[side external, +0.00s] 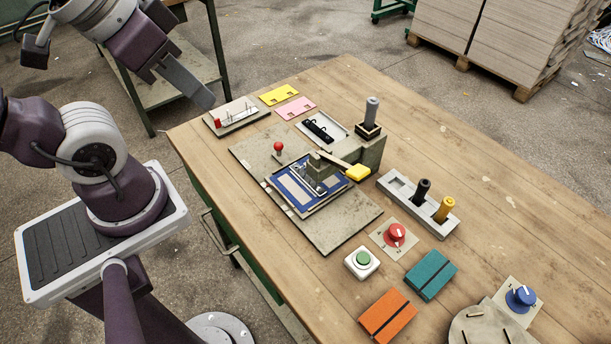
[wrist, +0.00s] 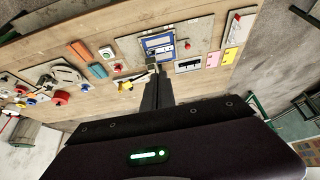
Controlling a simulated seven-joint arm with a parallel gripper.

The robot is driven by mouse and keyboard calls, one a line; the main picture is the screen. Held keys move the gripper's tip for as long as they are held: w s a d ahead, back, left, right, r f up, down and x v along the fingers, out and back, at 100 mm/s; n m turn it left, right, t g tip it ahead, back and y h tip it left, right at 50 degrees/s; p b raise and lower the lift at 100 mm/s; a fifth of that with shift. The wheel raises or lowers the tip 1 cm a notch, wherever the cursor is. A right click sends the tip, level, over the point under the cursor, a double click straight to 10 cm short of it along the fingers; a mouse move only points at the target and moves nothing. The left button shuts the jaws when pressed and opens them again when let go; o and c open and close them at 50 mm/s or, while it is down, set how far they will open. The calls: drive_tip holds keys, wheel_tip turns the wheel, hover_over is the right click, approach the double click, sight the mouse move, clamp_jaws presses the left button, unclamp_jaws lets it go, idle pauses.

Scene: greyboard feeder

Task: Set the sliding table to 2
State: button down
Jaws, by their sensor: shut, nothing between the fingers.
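The sliding table appears to be the blue-framed plate (side external: 283,186) on a grey base board (side external: 345,222); it also shows in the wrist view (wrist: 146,43). A red ball knob (side external: 279,147) stands on the board behind its left edge. My gripper (side external: 209,103) is shut and empty, raised off the left back of the bench, apart from everything. In the wrist view its fingers (wrist: 153,75) point toward the bench.
Right of the board are a pin holder (side external: 450,222), a red dial (side external: 397,232), a green button (side external: 363,258), teal (side external: 431,275) and orange (side external: 388,315) blocks, and a blue dial (side external: 522,296). A tall grey post (side external: 372,110) rises behind the lever. The bench's back right is clear.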

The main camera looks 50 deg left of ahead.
drive_tip(key=c, duration=1.8)
unclamp_jaws()
drive_tip(key=shift+w, duration=0.2)
drive_tip(key=o, duration=0.5)
drive_tip(key=shift+g+y, duration=0.3)
drive_tip(key=shift+g, duration=0.5)
drive_tip(key=w, duration=0.1)
drive_tip(key=w+a+f, duration=0.1)
drive_tip(key=w, duration=0.1)
drive_tip(key=w+a, duration=0.1)
drive_tip(key=w, duration=0.1)
drive_tip(key=shift+w+f, duration=0.2)
drive_tip(key=shift+f, duration=0.2)
drive_tip(key=shift+o, duration=0.2)
drive_tip(key=w+a+f+n+g, duration=0.1)
drive_tip(key=w+a+f+g, duration=0.1)
drive_tip(key=w+a+f, duration=0.45)
drive_tip(key=w+a+f+h, duration=0.1)
drive_tip(key=w+f, duration=0.1)
drive_tip(key=f, duration=0.4)
drive_tip(key=w+f+g+h, duration=0.1)
drive_tip(key=w+f, duration=0.1)
drive_tip(key=f, duration=0.4)
drive_tip(key=w+a+f+n, duration=0.1)
drive_tip(key=f, duration=0.5)
drive_tip(key=shift+w+a+f+g+h, duration=0.15)
drive_tip(key=shift+w+a+g+h, duration=0.15)
drive_tip(key=shift+w+h, duration=0.1)
drive_tip(key=shift+f, duration=0.3)
drive_tip(key=shift+c, duration=0.4)
